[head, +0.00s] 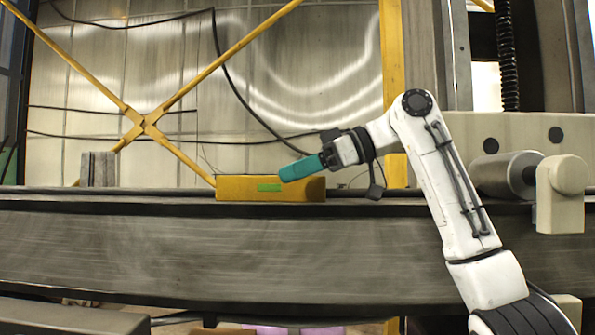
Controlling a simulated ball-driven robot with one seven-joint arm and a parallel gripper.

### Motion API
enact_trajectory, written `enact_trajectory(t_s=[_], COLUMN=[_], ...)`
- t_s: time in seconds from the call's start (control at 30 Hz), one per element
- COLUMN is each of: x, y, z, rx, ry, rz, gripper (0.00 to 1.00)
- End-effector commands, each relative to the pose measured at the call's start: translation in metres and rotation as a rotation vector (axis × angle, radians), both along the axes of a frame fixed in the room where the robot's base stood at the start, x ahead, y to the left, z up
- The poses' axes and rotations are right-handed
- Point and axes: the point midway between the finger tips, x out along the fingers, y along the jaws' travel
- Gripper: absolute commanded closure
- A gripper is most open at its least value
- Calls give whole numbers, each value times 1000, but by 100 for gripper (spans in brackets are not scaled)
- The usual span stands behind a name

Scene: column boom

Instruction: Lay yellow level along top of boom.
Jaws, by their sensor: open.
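The yellow level (240,188) is a long block with a green window in its middle. It lies lengthwise on the top of the boom (260,250), the wide grey beam that crosses the picture. My gripper (290,171) has teal fingers and comes in from the right, just above and in front of the level's right half. The fingers hide part of the level's top edge. They overlap the level in the picture; whether they touch it I cannot tell. The gripper is open.
A small grey block (98,169) stands on the boom at the left. A grey roller (507,175) and a cream housing (562,195) are at the right. Yellow crossed braces (144,122) and hanging black cables are behind. The boom top between the grey block and the level is clear.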

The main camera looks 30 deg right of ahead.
Motion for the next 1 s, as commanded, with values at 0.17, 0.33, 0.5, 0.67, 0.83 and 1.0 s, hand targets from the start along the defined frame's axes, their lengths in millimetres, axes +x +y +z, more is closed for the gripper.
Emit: enact_trajectory(t_s=[0.17,0.33,0.5,0.67,0.83,1.0], x=[1,-15,-35,-50,-59,-61], y=[-9,-30,-54,-70,-79,-82], z=[-30,-15,7,24,35,38], rx=[15,14,10,5,1,1], ry=[72,56,33,16,5,2], rz=[2,-5,-6,-3,-1,0], gripper=[43,43,43,43,43,43])
